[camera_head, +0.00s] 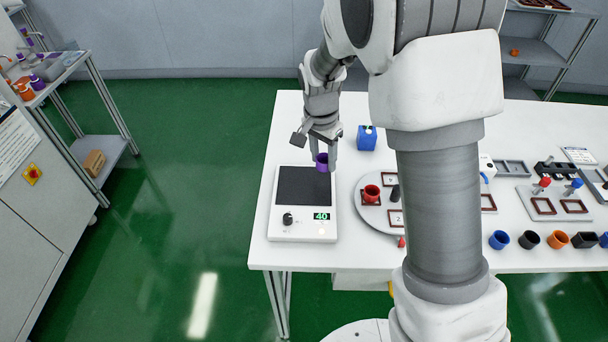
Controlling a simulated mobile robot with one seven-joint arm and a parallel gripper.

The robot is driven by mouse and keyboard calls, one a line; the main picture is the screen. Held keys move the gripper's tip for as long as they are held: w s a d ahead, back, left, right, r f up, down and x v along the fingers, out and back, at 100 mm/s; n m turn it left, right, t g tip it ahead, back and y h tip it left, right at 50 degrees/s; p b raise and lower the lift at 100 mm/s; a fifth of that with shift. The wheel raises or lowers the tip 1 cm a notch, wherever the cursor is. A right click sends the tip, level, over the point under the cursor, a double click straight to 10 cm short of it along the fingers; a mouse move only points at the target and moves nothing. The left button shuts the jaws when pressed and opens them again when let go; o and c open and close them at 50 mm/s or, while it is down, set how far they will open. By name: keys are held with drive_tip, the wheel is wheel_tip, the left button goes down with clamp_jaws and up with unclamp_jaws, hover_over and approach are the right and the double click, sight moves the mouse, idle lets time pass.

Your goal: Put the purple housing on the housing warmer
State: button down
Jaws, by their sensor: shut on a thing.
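The purple housing (322,162) is a small purple cup shape. My gripper (322,158) is shut on it and holds it over the back right part of the housing warmer. The housing warmer (300,226) is a white flat device with a dark square plate (303,187), a black knob and a green display reading 40. It stands at the left end of the white table. I cannot tell whether the housing touches the plate or hangs above it. The gripper's fingers hide part of the housing.
A round grey turntable (375,216) with a red housing (371,193) stands right of the warmer. A blue container (366,138) stands behind it. Several coloured housings line the table's front right. A shelf (100,146) with more purple and orange housings stands left, across a clear green floor.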

hover_over(305, 184)
wheel_tip(305, 184, down, 3)
drive_tip(key=shift+s+a+r, duration=0.1)
drive_tip(key=shift+a, duration=0.05)
drive_tip(key=shift+f, duration=2.05)
drive_tip(key=shift+f, duration=0.15)
drive_tip(key=shift+c, duration=1.8)
unclamp_jaws()
wheel_tip(305, 184, up, 12)
drive_tip(key=s, duration=0.1)
drive_tip(key=shift+a+r+p, duration=0.25)
drive_tip(key=shift+a+p, duration=0.05)
drive_tip(key=shift+a, duration=0.15)
